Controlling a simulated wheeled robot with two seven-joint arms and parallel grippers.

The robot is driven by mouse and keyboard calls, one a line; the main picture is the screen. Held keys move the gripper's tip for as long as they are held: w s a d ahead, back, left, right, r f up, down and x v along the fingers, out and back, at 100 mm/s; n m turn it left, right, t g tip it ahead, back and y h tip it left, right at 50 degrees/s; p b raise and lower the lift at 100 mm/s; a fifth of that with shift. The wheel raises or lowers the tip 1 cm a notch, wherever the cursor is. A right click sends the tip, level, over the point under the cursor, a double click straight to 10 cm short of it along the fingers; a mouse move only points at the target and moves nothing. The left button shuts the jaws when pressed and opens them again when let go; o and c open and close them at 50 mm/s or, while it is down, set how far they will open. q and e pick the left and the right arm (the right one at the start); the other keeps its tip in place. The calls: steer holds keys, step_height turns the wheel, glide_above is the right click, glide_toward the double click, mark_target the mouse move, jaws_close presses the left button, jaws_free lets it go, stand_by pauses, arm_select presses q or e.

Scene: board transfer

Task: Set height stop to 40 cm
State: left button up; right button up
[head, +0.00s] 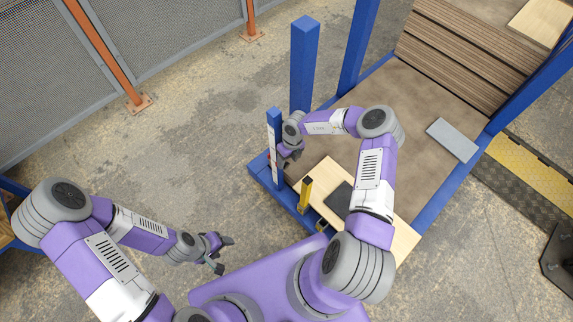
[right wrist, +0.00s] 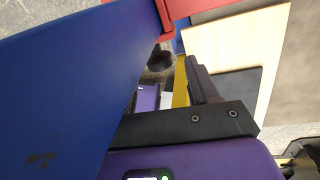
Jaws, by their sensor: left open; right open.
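A short blue post (head: 275,140) with a white scale strip (head: 271,148) stands at the near left corner of the blue frame. A small red piece (head: 269,159) shows at its side, mostly hidden; I take it for the height stop. Its reading on the scale is too small to make out. My right gripper (head: 287,158) is open, close beside the post. In the right wrist view the blue post (right wrist: 60,80) fills the left side, and a red part (right wrist: 182,8) shows at the top. I cannot tell whether the gripper touches either. My left gripper (head: 220,254) is open and empty over the floor.
A pale board (head: 403,240) with a dark panel (head: 340,199) lies at the near side of the blue frame (head: 440,197). A grey slab (head: 453,139) lies further right. Tall blue posts (head: 303,65) rise behind.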

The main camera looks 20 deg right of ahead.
steer(key=shift+a+f+b, duration=0.2)
steer(key=shift+f+b, duration=0.2)
steer(key=shift+f, duration=1)
jaws_close()
